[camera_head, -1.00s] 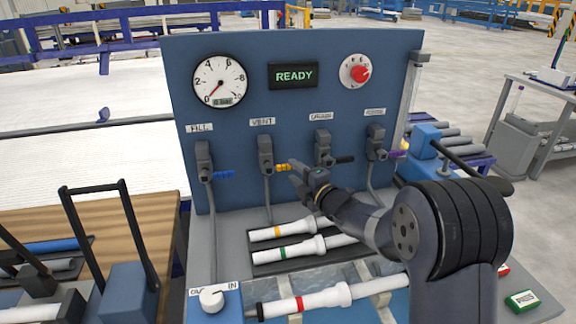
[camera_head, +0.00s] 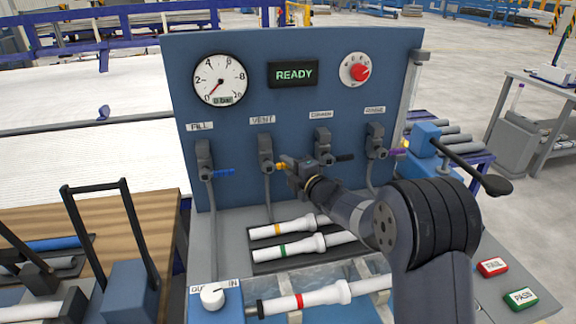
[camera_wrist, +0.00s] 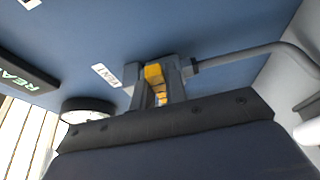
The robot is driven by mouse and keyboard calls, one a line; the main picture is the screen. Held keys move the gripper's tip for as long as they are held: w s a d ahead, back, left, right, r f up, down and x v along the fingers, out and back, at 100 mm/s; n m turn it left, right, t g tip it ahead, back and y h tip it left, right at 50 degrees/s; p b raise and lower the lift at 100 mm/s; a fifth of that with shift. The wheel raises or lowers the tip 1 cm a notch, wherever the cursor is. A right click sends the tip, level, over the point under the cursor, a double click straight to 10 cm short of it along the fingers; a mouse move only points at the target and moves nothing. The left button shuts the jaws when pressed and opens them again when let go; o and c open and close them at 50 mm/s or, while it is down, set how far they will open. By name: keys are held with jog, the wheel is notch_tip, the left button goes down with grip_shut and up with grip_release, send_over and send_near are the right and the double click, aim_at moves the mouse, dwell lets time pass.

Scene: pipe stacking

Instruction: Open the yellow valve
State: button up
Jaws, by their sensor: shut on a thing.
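The yellow valve handle (camera_head: 279,167) sticks out to the right from the grey valve body (camera_head: 265,150) under the VENT label on the blue panel. My gripper (camera_head: 287,168) is at the handle, reaching in from the right. In the wrist view the yellow handle (camera_wrist: 154,76) lies between the two fingers of my gripper (camera_wrist: 160,90), which are shut on it. The fingers hide part of the handle in both views.
A blue-handled valve (camera_head: 222,173) is to the left; black (camera_head: 343,158) and purple (camera_head: 397,152) handles are to the right. White pipes (camera_head: 290,229) lie below.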

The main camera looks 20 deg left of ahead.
aim_at(268, 162)
grip_shut()
